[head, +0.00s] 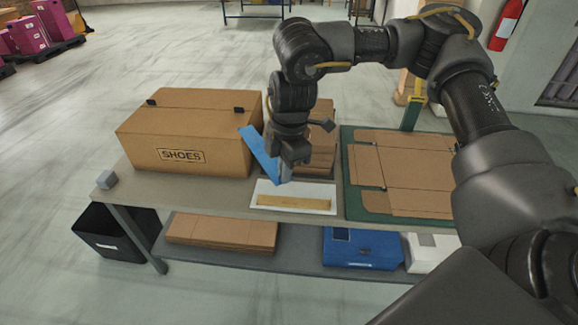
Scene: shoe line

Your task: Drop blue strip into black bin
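The blue strip (258,151) slants across the front of my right gripper (287,172), between the shoe box and a white sheet on the table. The gripper points down and appears shut on the strip's lower right end; its upper left end sticks out free, near the shoe box's right side. The black bin (98,232) stands on the floor at the left end of the table, well to the left of the gripper and lower. Part of the bin is hidden by the table. My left gripper is not in view.
A closed shoe box (190,130) stands on the table (150,193) between bin and gripper. A white sheet with a tan strip (293,201) and flat cardboard on a green mat (352,205) lie right.

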